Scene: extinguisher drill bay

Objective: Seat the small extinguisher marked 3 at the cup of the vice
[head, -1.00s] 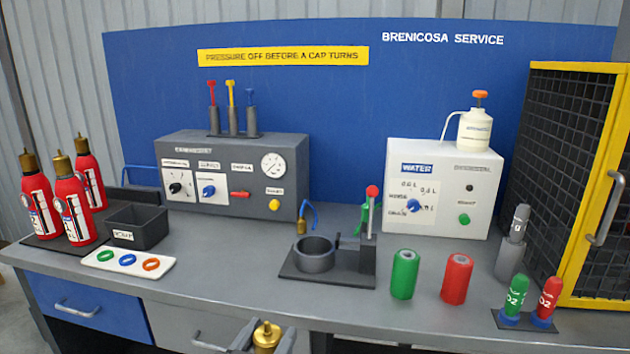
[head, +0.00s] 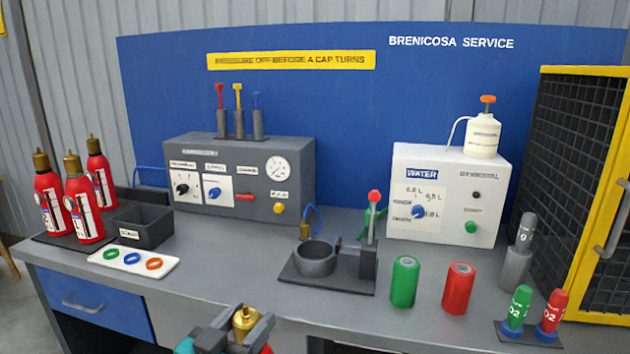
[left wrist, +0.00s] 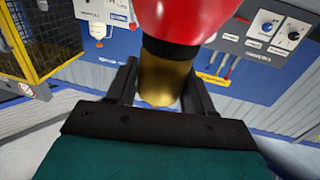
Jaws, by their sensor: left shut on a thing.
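My left gripper (head: 243,330) is at the bottom edge of the head view, in front of the bench. It is shut on the brass neck of a red extinguisher (head: 246,318). In the left wrist view, the brass neck is between the fingers (left wrist: 160,88) and the extinguisher's red body (left wrist: 185,18) is beyond it. I cannot see its mark. The vice (head: 367,266) stands mid-bench, with its round grey cup (head: 315,264), which looks empty, and a red-knobbed lever post. My right gripper is not in view.
Several red extinguishers (head: 81,212) stand on a dark mat at the left, beside a grey bin (head: 142,228) and a white ring tray (head: 133,262). Green (head: 404,283) and red (head: 458,290) cylinders stand right of the vice. The bench front left of the vice is clear.

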